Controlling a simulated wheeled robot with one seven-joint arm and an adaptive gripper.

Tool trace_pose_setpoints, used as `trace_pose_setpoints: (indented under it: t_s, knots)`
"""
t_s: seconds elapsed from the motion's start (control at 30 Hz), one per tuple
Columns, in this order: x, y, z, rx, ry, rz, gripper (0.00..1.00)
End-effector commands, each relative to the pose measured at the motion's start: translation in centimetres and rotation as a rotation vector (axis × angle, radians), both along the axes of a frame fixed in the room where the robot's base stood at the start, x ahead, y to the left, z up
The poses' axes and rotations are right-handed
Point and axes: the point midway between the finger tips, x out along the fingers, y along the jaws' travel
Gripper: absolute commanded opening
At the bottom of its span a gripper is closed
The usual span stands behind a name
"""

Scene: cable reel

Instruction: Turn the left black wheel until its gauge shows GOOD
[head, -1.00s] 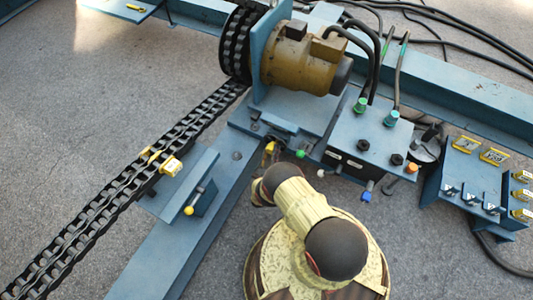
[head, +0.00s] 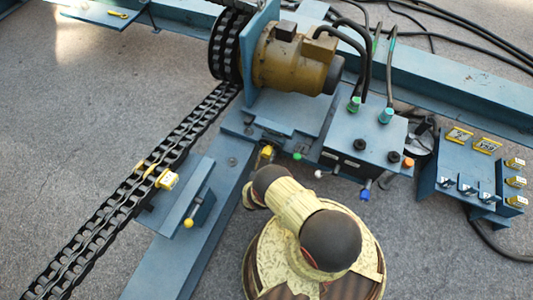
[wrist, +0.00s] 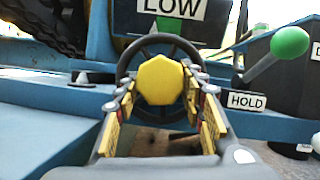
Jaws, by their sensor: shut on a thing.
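The black wheel (wrist: 163,39) with a yellow faceted hub (wrist: 160,80) is straight ahead in the wrist view. My gripper (wrist: 161,92) is shut on the hub, with one finger on each side of it. The wheel's lower part is partly hidden by the fingers. Right above the wheel a gauge (wrist: 172,10) reads LOW; its top is cut off. In the head view my arm covers most of the wheel and the gripper, and only a small yellow part (head: 266,152) shows beside the blue frame.
A green-knobbed lever (wrist: 288,42) stands close right of the wheel, above a HOLD label (wrist: 247,101). In the head view a chain (head: 130,200) runs to a drum beside a brown motor (head: 290,58). A control box (head: 365,140) and a switch panel (head: 465,170) stand to the right.

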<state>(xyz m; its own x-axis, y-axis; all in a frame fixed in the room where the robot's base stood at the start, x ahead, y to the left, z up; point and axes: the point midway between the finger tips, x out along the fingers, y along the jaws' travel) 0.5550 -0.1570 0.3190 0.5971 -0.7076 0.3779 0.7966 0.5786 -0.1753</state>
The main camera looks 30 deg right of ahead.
Motion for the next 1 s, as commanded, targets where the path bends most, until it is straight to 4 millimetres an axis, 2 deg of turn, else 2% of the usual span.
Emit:
trace_pose_setpoints:
  t_s: [0.17, 0.2, 0.5, 0.87, 1.0]
  knots:
    - [-0.02, -0.08, -0.04, 0.001, 0.001, -0.002, 0.0]
    - [-0.02, -0.08, -0.04, 0.001, 0.001, -0.002, 0.41]
    - [0.0, -0.03, -0.04, 0.0, 0.002, -0.001, 0.58]
    - [0.02, -0.01, 0.07, 0.0, 0.002, 0.0, 0.58]
    - [0.16, 0.0, 0.7, 0.0, 0.001, -0.001, 0.58]
